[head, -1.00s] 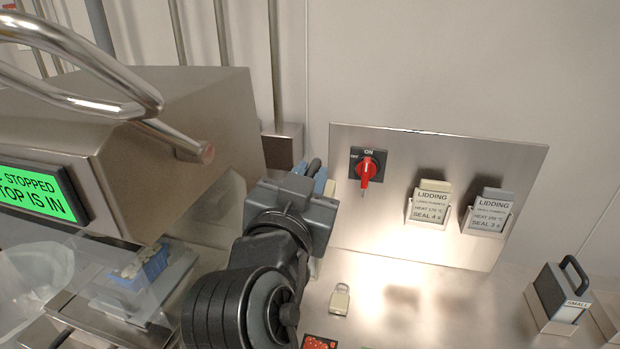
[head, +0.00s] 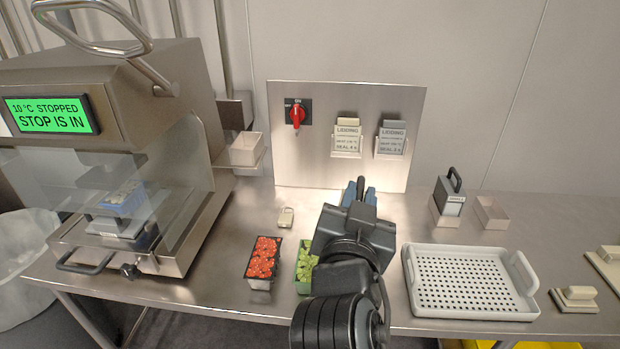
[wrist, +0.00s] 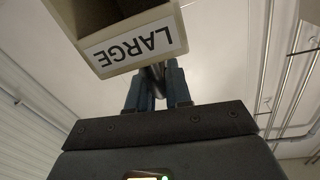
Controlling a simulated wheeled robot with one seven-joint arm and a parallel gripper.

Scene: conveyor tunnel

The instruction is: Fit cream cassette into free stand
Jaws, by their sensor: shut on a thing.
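My gripper (head: 360,188) is above the bench in front of the back panel in the head view. In the wrist view its blue fingers (wrist: 158,88) are shut on the dark handle of the cream cassette (wrist: 95,55), whose LARGE label appears upside down. The cassette is hidden behind my gripper and arm in the head view. An empty open stand (head: 492,213) is at the back right of the bench, right of my gripper and apart from it. Left of it, a dark grey cassette (head: 450,200) with a black handle sits upright in another stand.
A white perforated tray (head: 465,312) lies at front right. Red (head: 263,262) and green (head: 305,262) punnets and a small cream tag (head: 286,217) are near my arm. The sealing machine (head: 130,150) stands left, with a pale open box (head: 247,150) beside it. Bench between panel and stands is clear.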

